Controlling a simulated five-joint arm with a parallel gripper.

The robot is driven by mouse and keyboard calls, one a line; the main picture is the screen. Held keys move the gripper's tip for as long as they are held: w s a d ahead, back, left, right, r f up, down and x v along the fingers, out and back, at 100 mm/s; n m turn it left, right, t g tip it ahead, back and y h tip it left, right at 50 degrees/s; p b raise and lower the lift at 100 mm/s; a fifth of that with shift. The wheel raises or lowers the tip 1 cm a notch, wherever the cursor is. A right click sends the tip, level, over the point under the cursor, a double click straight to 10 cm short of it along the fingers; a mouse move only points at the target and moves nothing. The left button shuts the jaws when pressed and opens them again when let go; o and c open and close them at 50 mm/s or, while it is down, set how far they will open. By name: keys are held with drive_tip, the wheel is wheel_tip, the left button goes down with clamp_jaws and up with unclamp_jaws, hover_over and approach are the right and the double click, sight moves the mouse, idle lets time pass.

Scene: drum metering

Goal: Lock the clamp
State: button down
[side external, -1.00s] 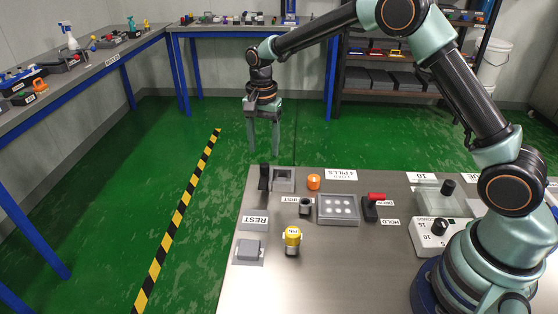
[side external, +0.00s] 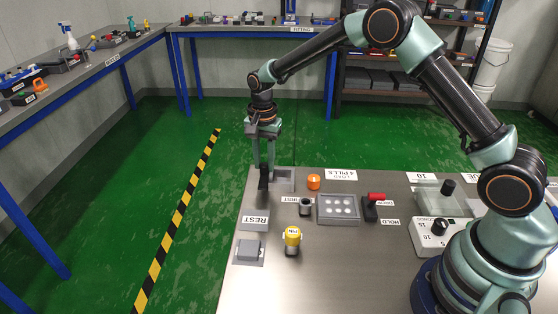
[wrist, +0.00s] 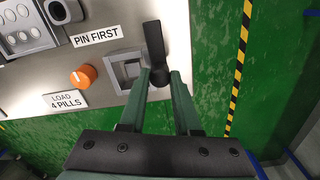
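The clamp's black lever (side external: 263,178) stands at the far left corner of the metal table, beside a grey square clamp block (side external: 284,181). In the wrist view the lever (wrist: 155,48) lies between my fingertips, and the square block (wrist: 126,68) is just left of them. My gripper (side external: 264,162) points down at the lever, with its fingers on either side of it. In the wrist view my gripper (wrist: 160,78) is open, with a small gap showing at the right finger. Whether the left finger touches the lever is not clear.
An orange knob (side external: 314,182), a small dark cup (side external: 305,207), a pill tray (side external: 339,209) and a red-handled lever (side external: 376,197) stand to the right. A yellow-topped pin (side external: 292,239) and a grey block (side external: 249,250) are nearer. The table's edge is beside the lever.

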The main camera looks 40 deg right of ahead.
drive_tip(key=shift+n, duration=0.4)
drive_tip(key=n, duration=0.8)
drive_tip(key=shift+r, duration=0.1)
drive_tip(key=n, duration=0.5)
drive_tip(key=shift+n, duration=2)
drive_tip(key=c, duration=0.6)
unclamp_jaws()
